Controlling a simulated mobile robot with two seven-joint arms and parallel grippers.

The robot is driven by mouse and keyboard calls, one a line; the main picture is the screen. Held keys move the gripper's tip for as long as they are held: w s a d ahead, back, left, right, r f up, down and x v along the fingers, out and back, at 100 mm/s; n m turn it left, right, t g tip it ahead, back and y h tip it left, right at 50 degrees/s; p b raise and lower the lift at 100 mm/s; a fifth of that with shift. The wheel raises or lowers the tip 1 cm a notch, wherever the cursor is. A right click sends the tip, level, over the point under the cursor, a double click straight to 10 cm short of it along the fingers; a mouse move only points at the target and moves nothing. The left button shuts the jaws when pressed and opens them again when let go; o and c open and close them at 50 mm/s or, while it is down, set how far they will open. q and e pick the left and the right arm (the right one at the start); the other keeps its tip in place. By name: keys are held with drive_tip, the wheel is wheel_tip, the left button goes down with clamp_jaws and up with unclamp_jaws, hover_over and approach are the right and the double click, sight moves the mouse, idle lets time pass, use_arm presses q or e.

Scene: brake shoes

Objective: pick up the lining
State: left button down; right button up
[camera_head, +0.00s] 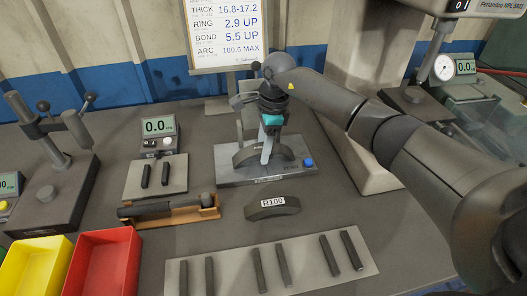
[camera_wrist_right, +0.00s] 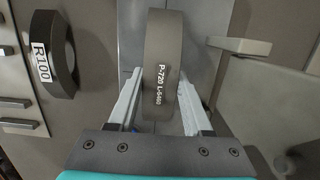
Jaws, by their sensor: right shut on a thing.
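The lining (camera_head: 245,156) is a dark grey curved piece at the fixture with the flat grey base (camera_head: 240,178), in the middle of the head view. In the right wrist view the lining (camera_wrist_right: 160,60) stands between my two fingers and carries white print reading P-720. My right gripper (camera_head: 266,160) reaches down from above and is shut on the lining; it also shows in the right wrist view (camera_wrist_right: 160,105). I cannot tell whether the lining is clear of the base. My left gripper is not in view.
A curved dark block labelled R100 (camera_head: 272,214) lies in front of the fixture. A pale strip (camera_head: 225,280) with several dark bars lies nearer. Yellow (camera_head: 30,268) and red (camera_head: 105,265) bins stand at left. A gauge stand (camera_head: 60,190) is at far left, and a sign stands behind.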

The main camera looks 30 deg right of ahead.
clamp_jaws()
drive_tip(key=shift+r, duration=0.15)
